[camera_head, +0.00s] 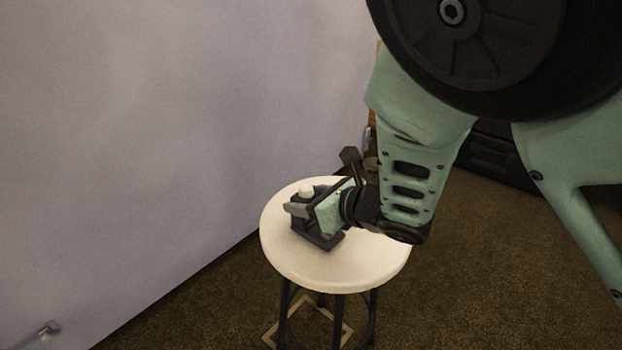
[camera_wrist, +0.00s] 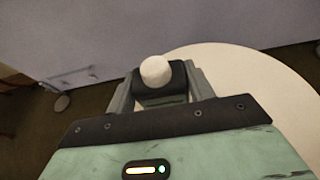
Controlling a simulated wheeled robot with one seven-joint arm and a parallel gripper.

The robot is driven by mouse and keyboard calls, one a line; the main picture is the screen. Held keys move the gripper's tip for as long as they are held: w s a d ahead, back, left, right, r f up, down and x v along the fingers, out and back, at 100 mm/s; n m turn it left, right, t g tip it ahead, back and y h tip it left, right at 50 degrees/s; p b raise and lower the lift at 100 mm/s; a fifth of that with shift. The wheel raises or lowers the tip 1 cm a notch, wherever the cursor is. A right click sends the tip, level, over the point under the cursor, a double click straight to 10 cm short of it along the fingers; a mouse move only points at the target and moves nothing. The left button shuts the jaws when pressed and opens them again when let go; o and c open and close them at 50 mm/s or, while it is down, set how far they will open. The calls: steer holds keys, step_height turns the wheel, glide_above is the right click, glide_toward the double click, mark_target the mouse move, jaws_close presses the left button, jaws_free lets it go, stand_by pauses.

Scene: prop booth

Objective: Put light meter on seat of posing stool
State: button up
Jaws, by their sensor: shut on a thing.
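The light meter (camera_wrist: 155,72) is a dark block with a white round dome on top. It stands upright between the two grey fingers of my gripper (camera_wrist: 160,88), which is shut on it. In the head view the white dome of the light meter (camera_head: 305,189) shows above my gripper (camera_head: 304,209), over the left part of the posing stool's round cream seat (camera_head: 318,273). The seat also shows in the wrist view (camera_wrist: 245,72). The dark lower part of the meter is very close to the seat or touching it; I cannot tell which. My gripper hides part of it.
The stool has dark legs (camera_head: 283,310) and stands on brown carpet (camera_head: 480,270) near a pale wall (camera_head: 180,120) on the left. The front and left of the seat are bare. A dark case-like object (camera_head: 495,160) lies behind my arm.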

steer(key=o, duration=1.2)
steer(key=shift+o, duration=0.2)
steer(key=shift+s+d+r, duration=0.1)
steer(key=shift+d+r, duration=0.05)
steer(key=p+v, duration=1.1)
steer(key=shift+s+d+r+p, duration=0.15)
steer(key=shift+r+p, duration=0.15)
steer(key=shift+p, duration=0.1)
steer(key=shift+f, duration=0.1)
